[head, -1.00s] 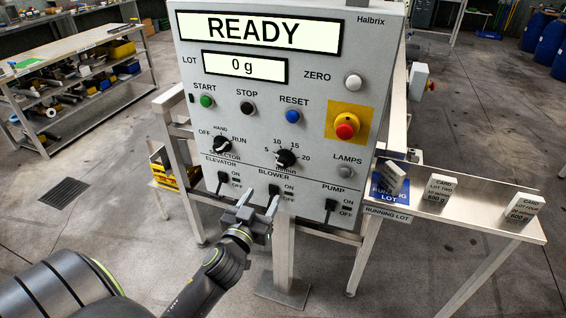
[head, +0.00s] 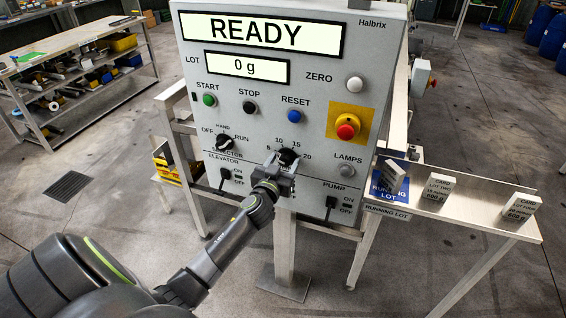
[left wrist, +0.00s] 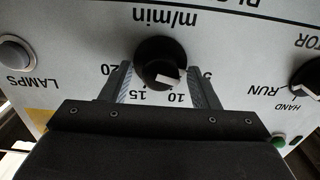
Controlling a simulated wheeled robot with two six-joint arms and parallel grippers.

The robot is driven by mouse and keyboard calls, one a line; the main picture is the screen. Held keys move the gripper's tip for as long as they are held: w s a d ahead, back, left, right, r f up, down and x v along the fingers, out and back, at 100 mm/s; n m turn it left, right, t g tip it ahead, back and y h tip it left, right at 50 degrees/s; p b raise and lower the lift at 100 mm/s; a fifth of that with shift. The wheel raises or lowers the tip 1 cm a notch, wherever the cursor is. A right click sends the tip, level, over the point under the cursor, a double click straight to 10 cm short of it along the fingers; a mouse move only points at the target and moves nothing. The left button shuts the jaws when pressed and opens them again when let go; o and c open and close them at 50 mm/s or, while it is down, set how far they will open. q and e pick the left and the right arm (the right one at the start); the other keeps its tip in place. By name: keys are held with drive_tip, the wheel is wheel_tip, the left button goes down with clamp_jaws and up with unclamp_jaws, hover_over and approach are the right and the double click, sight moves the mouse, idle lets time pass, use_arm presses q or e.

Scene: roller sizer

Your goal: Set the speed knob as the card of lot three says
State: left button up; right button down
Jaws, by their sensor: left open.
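The speed knob (head: 287,156) is a black dial on the grey panel, with 5, 10, 15 and 20 around it. It also shows in the left wrist view (left wrist: 160,62), upside down, its white mark near the 10. My left gripper (head: 281,162) is at the knob; in the left wrist view its open fingers (left wrist: 160,85) stand either side of it. Touch cannot be told. A tilted card (head: 395,175) stands on the blue running-lot patch (head: 381,191); its text is unreadable. The lot two card (head: 438,187) and apparent lot four card (head: 519,206) stand right.
The selector knob (head: 224,143) is left of the speed knob. The reset button (head: 294,116) is above, and the red emergency stop (head: 346,131) and lamps button (head: 347,170) are right. The display (head: 262,33) reads READY. The pump switch (head: 330,203) is below right.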

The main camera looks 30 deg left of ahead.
use_arm(q)
drive_tip(key=c, duration=1)
drive_tip(key=shift+o, duration=0.2)
